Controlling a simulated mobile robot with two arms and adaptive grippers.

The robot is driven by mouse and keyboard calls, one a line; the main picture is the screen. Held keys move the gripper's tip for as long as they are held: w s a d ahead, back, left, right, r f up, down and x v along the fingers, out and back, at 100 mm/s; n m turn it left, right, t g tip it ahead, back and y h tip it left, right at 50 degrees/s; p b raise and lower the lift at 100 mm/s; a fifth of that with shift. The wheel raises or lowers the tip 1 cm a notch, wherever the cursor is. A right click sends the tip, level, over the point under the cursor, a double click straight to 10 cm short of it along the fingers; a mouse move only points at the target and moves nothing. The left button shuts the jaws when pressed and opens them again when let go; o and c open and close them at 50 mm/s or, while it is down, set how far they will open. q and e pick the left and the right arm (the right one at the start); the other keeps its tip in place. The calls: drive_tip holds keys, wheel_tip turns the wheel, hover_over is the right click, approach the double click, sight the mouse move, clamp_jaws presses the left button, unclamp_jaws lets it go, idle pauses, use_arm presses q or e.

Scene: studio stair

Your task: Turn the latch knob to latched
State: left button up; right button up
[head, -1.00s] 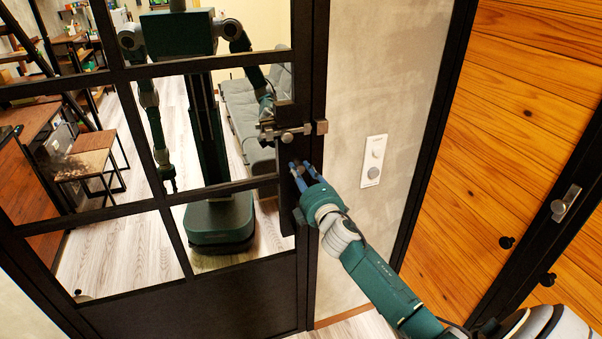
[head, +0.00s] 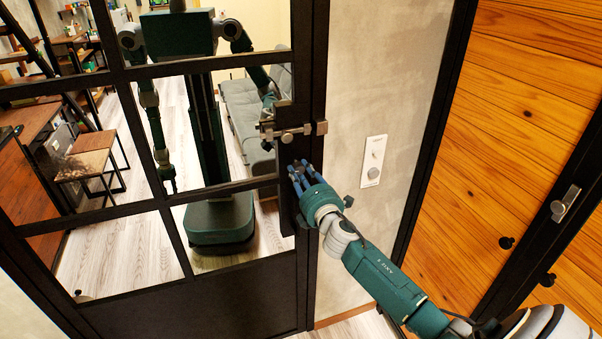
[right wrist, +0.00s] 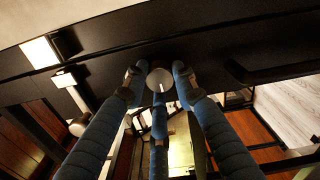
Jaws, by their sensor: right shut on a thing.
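The latch knob (right wrist: 160,79) is a small pale round knob with a thin line on its face, on the black door frame. In the right wrist view it sits between the blue fingers of my right gripper (head: 304,170), which are shut on it. In the head view the fingers mostly hide the knob. A metal slide bolt (head: 288,132) lies across the door edge just above my gripper, and its end reaches a metal keeper (head: 321,127) on the post. My left gripper shows only as a reflection in the glass.
The black-framed door (head: 200,292) has glass panes that reflect my body and the room. A wall plate (head: 374,161) with a round dial is on the grey wall to the right. A wooden panel (head: 500,130) with black edges stands further right.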

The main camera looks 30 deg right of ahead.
drive_tip(key=shift+f, duration=0.1)
drive_tip(key=o, duration=1.2)
drive_tip(key=shift+c, duration=0.2)
drive_tip(key=v, duration=1.2)
